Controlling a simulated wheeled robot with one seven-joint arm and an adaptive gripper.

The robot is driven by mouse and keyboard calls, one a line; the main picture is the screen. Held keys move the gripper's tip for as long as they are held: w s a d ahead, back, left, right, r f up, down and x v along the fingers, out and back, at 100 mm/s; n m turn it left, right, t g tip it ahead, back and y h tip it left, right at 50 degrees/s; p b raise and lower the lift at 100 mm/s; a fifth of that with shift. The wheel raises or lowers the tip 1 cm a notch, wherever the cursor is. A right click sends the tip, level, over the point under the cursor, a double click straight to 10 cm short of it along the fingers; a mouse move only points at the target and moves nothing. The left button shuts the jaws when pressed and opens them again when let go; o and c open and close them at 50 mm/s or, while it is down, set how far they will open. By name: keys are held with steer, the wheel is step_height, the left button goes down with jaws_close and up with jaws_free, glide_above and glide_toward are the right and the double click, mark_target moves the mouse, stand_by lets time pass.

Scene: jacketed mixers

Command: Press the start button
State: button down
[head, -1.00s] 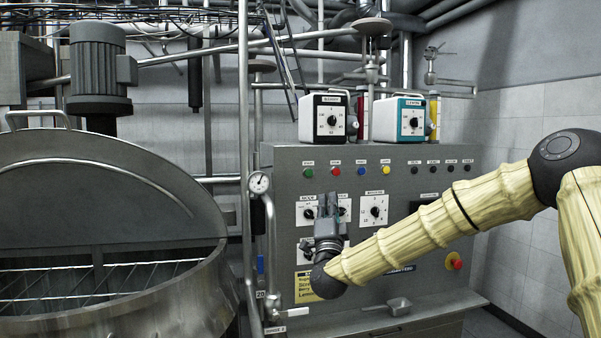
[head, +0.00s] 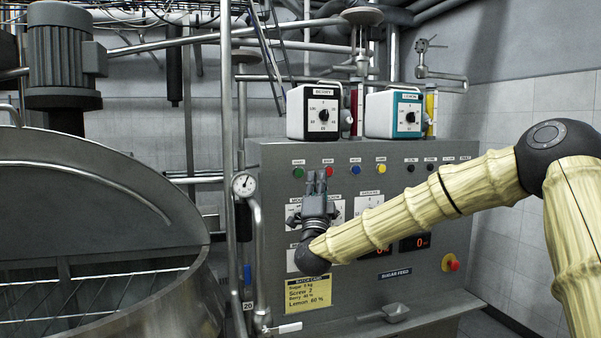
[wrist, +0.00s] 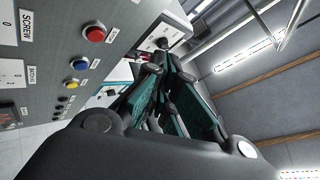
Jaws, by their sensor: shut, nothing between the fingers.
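The green button (head: 298,172), under a small label that seems to read START, is at the left end of the button row on the grey panel (head: 275,215). My gripper (head: 316,176) is shut and empty. It points upward in front of the panel, with its tips between the green button and the red button (head: 329,172) in the picture. The wrist view shows the shut fingers (wrist: 163,60) with the red button (wrist: 96,33) to their left. The green button cannot be made out there. The gap between tips and panel is hard to tell.
Blue (head: 355,170), yellow (head: 381,169) and several black buttons continue the row to the right. Two dial boxes, black-fronted (head: 313,112) and teal-fronted (head: 394,114), stand on the panel top. A pressure gauge (head: 244,184) and a steel mixer (head: 150,310) are at the left.

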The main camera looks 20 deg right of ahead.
mark_target(299, 173)
steer(key=w+p, duration=0.1)
steer(key=w, duration=0.8)
steer(key=shift+f, duration=0.3)
steer(key=shift+w+f+b, duration=0.1)
steer(key=shift+w+b, duration=0.15)
steer(key=shift+b, duration=0.15)
stand_by(1.0)
steer(key=shift+w+a+b, duration=0.1)
steer(key=shift+w+b, duration=0.35)
steer(key=shift+w, duration=0.15)
stand_by(1.0)
steer(key=shift+s+b, duration=0.25)
steer(key=shift+b, duration=0.05)
steer(key=shift+s+b, duration=0.45)
steer(key=shift+s, duration=0.15)
steer(key=shift+s, duration=0.1)
